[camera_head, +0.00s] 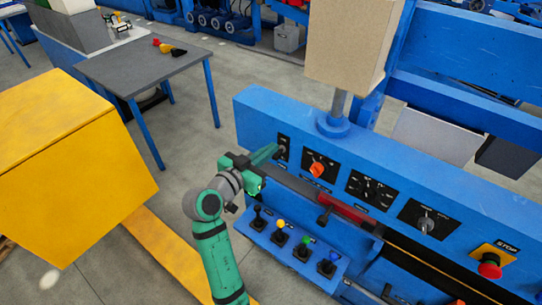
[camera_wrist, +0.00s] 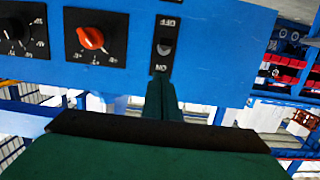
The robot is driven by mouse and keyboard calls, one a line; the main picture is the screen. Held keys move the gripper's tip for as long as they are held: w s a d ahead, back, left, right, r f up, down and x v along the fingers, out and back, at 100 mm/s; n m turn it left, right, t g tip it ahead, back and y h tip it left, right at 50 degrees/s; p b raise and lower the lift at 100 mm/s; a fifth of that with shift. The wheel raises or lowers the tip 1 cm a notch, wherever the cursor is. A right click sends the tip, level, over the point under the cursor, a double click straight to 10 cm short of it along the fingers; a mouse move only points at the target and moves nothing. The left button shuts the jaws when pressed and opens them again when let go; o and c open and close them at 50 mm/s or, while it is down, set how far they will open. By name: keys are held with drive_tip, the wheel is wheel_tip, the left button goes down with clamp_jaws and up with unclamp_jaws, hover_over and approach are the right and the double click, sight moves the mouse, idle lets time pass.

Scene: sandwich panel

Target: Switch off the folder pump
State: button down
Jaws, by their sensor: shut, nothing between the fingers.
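A black switch plate (camera_head: 284,144) is at the left end of the blue panel face. In the wrist view the same plate (camera_wrist: 167,28) appears upside down, with OFF at the top, ON at the bottom and a small grey switch (camera_wrist: 165,47) between. No pump name is readable on it. My green gripper (camera_head: 275,153) is shut and empty, its tips at the plate. In the wrist view my gripper (camera_wrist: 162,82) points at the ON end, just below the switch. I cannot tell whether the tips touch the plate.
Right of the plate are an orange knob (camera_head: 317,169), a dial plate (camera_head: 371,189), a grey selector (camera_head: 426,224) and a red stop button (camera_head: 490,265). Below, several coloured-knob levers stand on a blue ledge (camera_head: 296,243). A yellow housing (camera_head: 75,165) stands left.

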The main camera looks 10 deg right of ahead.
drive_tip(key=v, duration=1)
drive_tip(key=shift+s, duration=0.3)
drive_tip(key=shift+f, duration=0.2)
drive_tip(key=s+f+n+t+y, duration=0.1)
drive_tip(key=s+f+n+y, duration=0.4)
drive_tip(key=f, duration=0.6)
drive_tip(key=s+f+n+t+y, duration=0.1)
drive_tip(key=s+f+n+y, duration=0.5)
drive_tip(key=f, duration=0.5)
drive_tip(key=s+a+f, duration=0.2)
drive_tip(key=s, duration=1.2)
drive_tip(key=s+d+r+m+t, duration=0.1)
drive_tip(key=s+r, duration=0.4)
drive_tip(key=s, duration=0.7)
drive_tip(key=shift+s+d+m, duration=0.2)
drive_tip(key=shift+d+m, duration=0.45)
drive_tip(key=shift+m, duration=0.05)
